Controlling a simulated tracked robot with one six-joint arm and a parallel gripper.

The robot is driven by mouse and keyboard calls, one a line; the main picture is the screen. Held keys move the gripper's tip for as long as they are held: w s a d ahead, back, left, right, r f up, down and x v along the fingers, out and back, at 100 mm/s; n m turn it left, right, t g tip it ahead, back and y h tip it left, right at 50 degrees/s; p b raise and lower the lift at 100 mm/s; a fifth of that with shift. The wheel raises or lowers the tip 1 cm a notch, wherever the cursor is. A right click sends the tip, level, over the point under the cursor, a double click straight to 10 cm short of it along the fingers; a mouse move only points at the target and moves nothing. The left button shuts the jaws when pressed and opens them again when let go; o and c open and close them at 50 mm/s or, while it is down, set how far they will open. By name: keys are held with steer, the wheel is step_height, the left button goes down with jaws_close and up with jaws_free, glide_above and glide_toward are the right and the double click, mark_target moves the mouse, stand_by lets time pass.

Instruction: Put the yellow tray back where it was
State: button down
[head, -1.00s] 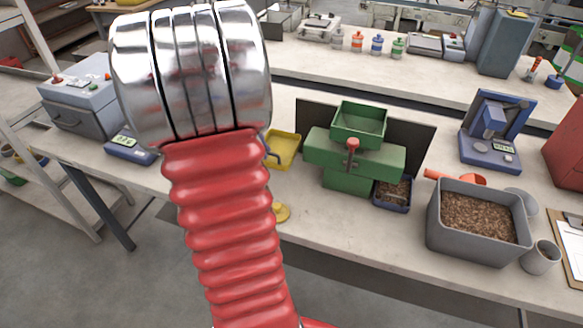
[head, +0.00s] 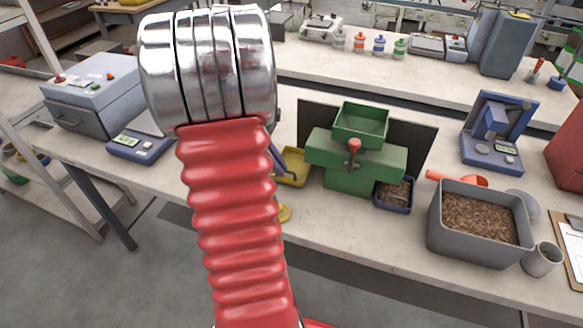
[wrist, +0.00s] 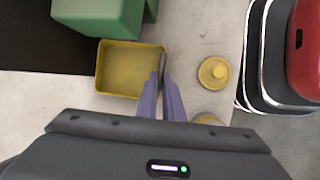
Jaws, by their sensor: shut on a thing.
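The yellow tray (wrist: 128,72) lies in the wrist view just left of the green machine's body as seen from my head, and looks empty. My gripper (wrist: 163,80) is shut on the tray's right wall in the wrist view, with its purple fingers over the rim. In the head view the tray (head: 291,175) shows beside my red arm, partly hidden by it. The green machine (head: 352,150), with a hopper on top and a red knob, stands right of the tray. I cannot tell whether the tray touches the bench.
A yellow knobbed disc (wrist: 214,73) lies near the bench edge, right of the tray in the wrist view. A blue tray of pellets (head: 394,195) sits at the machine's right. A grey pellet bin (head: 478,222) stands further right. A blue scale (head: 138,143) stands left of my arm.

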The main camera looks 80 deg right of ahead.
mark_target(290, 183)
steer(key=s, duration=0.1)
steer(key=s+d, duration=0.1)
steer(key=s, duration=0.1)
steer(key=shift+s+f, duration=0.1)
steer(key=shift+f, duration=0.05)
steer(key=shift+s+d+f, duration=0.2)
steer(key=shift+s+f, duration=0.05)
steer(key=shift+s, duration=0.05)
steer(key=c, duration=1.9)
jaws_free()
steer(key=shift+f, duration=0.1)
steer(key=v, duration=1.3)
steer(key=shift+w+r, duration=0.3)
